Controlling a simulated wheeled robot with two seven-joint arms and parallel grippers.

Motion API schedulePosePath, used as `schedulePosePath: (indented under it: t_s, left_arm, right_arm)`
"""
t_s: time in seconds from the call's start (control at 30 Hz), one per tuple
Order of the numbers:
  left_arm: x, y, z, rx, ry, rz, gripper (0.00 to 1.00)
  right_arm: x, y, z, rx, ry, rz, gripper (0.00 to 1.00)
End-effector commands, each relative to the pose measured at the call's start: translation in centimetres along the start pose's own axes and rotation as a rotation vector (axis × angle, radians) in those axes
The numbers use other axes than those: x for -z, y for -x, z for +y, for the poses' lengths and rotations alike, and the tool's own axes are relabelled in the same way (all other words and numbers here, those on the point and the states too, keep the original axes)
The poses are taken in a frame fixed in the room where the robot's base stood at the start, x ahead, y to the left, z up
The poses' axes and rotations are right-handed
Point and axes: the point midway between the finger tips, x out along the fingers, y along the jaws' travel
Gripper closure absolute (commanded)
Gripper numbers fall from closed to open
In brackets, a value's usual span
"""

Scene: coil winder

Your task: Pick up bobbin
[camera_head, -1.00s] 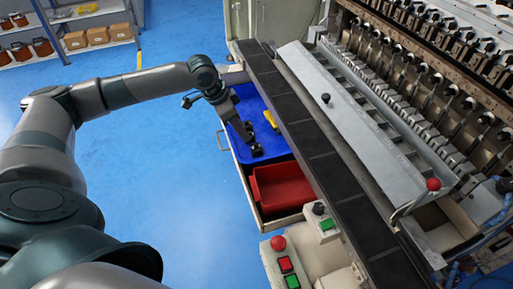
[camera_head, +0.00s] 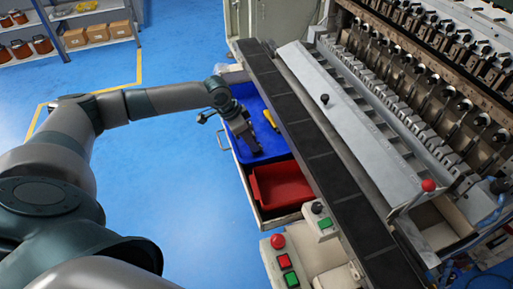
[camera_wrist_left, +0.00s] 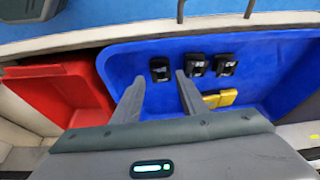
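Several small black blocks that look like bobbins lie in a blue tray (camera_wrist_left: 122,60). In the left wrist view one bobbin (camera_wrist_left: 159,69) lies ahead of the gap between my fingers; a second (camera_wrist_left: 196,65) and a third (camera_wrist_left: 225,64) lie to its right. My left gripper (camera_wrist_left: 160,82) is open over the tray, its fingers apart with nothing seen held between them. In the head view my left gripper (camera_head: 252,146) reaches down into the tray (camera_head: 247,98) and covers most of the bobbins. My right gripper is out of view.
A red bin (camera_head: 278,185) stands beside the blue tray; it also shows in the left wrist view (camera_wrist_left: 62,92). Yellow items (camera_wrist_left: 219,98) lie right of my fingers. A dark rail (camera_head: 300,138) and the winding machine run along the right. Blue floor on the left is clear.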

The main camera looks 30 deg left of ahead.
Motion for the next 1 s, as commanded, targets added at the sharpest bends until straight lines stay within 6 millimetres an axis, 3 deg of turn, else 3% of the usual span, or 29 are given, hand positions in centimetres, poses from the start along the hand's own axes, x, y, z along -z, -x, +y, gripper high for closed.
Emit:
schedulePosePath:
  t_s: [0.13,0.33,0.83,0.97,1.0]
  left_arm:
    - [0.5,-1.6,-0.1,-0.001,0.001,-0.001,0.61]
    - [0.4,-3.6,-0.1,-0.001,0.001,0.000,0.61]
    - [0.3,-3.9,-0.1,-0.001,0.000,0.000,0.61]
    - [0.3,-3.9,-0.1,-0.001,0.000,0.000,0.90]
    - [0.3,-3.9,-0.1,-0.001,0.000,0.000,0.92]
  right_arm:
    - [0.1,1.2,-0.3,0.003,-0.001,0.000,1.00]
    - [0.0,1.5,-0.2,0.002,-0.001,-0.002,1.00]
    - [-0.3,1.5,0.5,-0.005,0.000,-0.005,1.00]
    - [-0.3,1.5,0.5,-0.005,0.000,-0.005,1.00]
    - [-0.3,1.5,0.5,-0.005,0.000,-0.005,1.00]
